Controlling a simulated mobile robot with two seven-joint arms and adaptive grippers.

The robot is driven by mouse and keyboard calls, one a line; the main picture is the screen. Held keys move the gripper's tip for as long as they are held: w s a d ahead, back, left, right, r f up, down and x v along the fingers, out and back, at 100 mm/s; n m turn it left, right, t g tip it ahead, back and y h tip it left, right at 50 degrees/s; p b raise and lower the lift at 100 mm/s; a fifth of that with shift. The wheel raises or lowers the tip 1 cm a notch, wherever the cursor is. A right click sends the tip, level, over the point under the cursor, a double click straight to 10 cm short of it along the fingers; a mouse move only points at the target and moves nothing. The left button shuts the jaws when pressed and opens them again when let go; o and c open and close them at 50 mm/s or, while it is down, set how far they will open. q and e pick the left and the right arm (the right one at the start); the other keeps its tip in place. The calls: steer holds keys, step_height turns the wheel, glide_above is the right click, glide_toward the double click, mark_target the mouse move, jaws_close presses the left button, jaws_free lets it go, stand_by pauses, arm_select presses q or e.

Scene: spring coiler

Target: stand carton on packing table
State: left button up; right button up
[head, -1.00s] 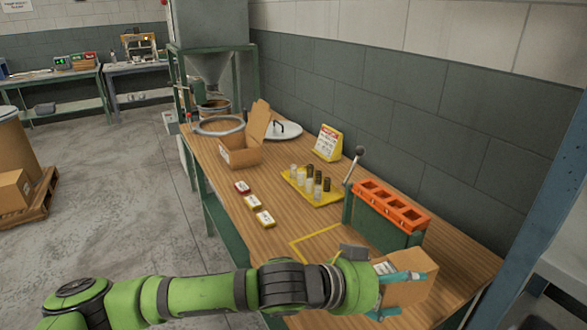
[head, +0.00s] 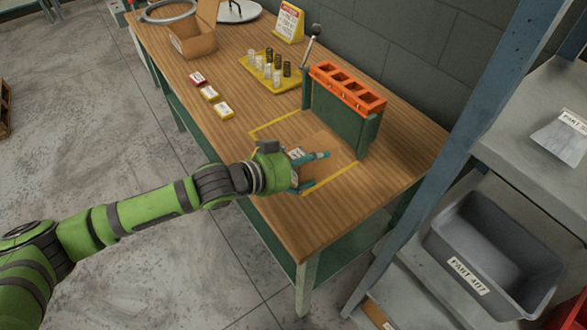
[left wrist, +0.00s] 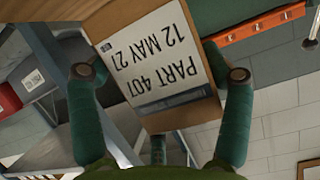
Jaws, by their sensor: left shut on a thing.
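The brown carton (head: 333,146) is held by my left gripper (head: 320,169) over the yellow-outlined area of the wooden packing table (head: 408,146). I cannot tell whether its underside touches the tabletop. The fingers hide part of the carton in the head view. My right gripper is not in view.
A green fixture with an orange slotted top (head: 345,88) stands close behind the carton. A yellow tray (head: 268,72) of small cylinders, several small boxes (head: 210,93) and an open carton (head: 192,38) lie farther back. A grey bin (head: 490,260) sits on shelving at right.

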arm_select(q)
steer(key=shift+w+a+f, duration=0.2)
steer(key=shift+a+f, duration=0.15)
steer(key=shift+a, duration=0.3)
steer(key=shift+w+a+f, duration=0.2)
steer(key=shift+a+f, duration=0.1)
steer(key=shift+a, duration=0.3)
step_height(320, 180, down, 3)
steer(key=shift+f+p, duration=0.1)
steer(key=shift+p, duration=0.45)
steer(key=shift+f, duration=0.45)
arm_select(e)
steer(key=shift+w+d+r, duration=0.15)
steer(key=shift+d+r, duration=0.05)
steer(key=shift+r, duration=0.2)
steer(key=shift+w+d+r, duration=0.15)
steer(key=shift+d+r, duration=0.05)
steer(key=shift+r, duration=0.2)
arm_select(q)
steer(key=o, duration=1.6)
steer(key=shift+f, duration=0.25)
steer(key=shift+o, duration=0.2)
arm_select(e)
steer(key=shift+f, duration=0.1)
